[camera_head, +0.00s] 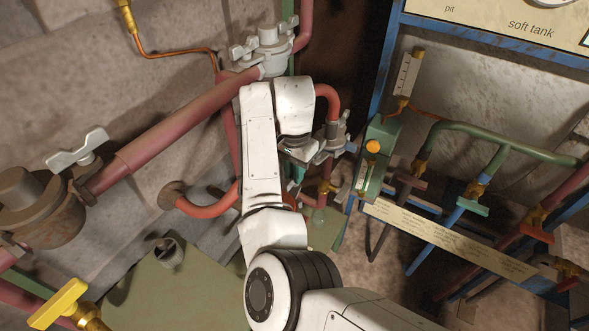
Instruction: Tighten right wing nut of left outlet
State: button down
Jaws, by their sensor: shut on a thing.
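My gripper (302,152) is at the middle of the view, at the end of my white arm. It is at the left side of a grey metal pipe coupling (335,132), under a bent red pipe (331,98). Its jaws are shut on a small part there, which looks like a wing nut; the jaws and arm mostly hide it. I cannot make out the nut's angle. A grey flange (262,62) with pale wing nuts (243,50) sits higher up, behind my arm. A large grey wing nut (76,150) stands over the brown vessel (42,212) at left.
Right of the coupling are a green gauge block (374,165) with an orange knob (373,146) and several coloured valve pipes. A thick red pipe (185,125) runs diagonally behind my arm. A yellow valve handle (60,302) is at lower left. The green surface (165,290) has a short grey stub (168,252).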

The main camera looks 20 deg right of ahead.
dwell(0.4)
jog(key=c, duration=1.1)
grip_release()
jog(key=shift+r, duration=0.15)
notch_tip(320, 180, up, 11)
jog(key=shift+f, duration=0.2)
